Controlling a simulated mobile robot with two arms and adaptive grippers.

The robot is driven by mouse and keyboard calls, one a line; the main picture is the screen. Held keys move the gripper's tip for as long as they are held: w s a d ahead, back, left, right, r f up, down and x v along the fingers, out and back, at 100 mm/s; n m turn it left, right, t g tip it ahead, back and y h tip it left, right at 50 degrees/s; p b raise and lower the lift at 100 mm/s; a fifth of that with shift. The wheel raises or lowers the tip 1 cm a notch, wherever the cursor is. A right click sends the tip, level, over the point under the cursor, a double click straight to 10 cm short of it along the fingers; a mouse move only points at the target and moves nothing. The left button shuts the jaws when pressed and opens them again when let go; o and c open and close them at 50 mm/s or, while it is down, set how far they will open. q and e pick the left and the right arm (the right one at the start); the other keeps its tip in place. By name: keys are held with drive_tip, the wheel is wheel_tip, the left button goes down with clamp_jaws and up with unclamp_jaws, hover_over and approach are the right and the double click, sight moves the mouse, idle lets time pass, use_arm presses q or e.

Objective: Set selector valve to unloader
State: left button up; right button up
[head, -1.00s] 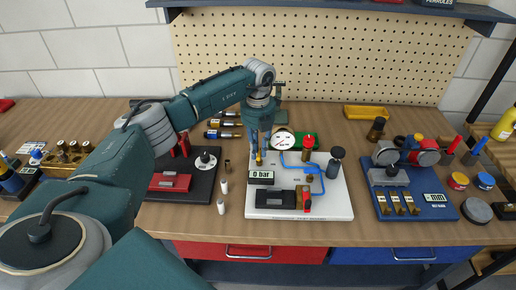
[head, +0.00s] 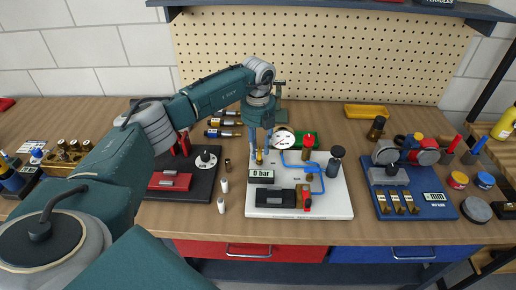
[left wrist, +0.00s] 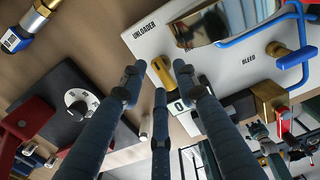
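The white pump board (head: 330,206) stands on the bench, with a display (head: 261,176) reading 0 bar. The brass selector valve handle (head: 259,157) is at the board's back left. In the left wrist view the brass handle (left wrist: 163,73) lies just below the printed UNLOADER label (left wrist: 144,30); its far end is partly hidden by fingers. My left gripper (head: 261,146) is over the handle, pointing down. In the left wrist view its fingers (left wrist: 158,84) are spread around the brass with visible gaps, so it is open. My right gripper is out of view.
A round gauge (head: 284,138) and blue tubing (head: 317,172) stand right of the handle. A black board with a dial (head: 206,160) lies to the left, with small vials (head: 222,205) between. A blue board (head: 437,206) is at the right.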

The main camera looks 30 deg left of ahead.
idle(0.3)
use_arm(q)
wheel_tip(320, 180, up, 12)
idle(0.4)
drive_tip(key=shift+s+f, duration=0.1)
idle(0.4)
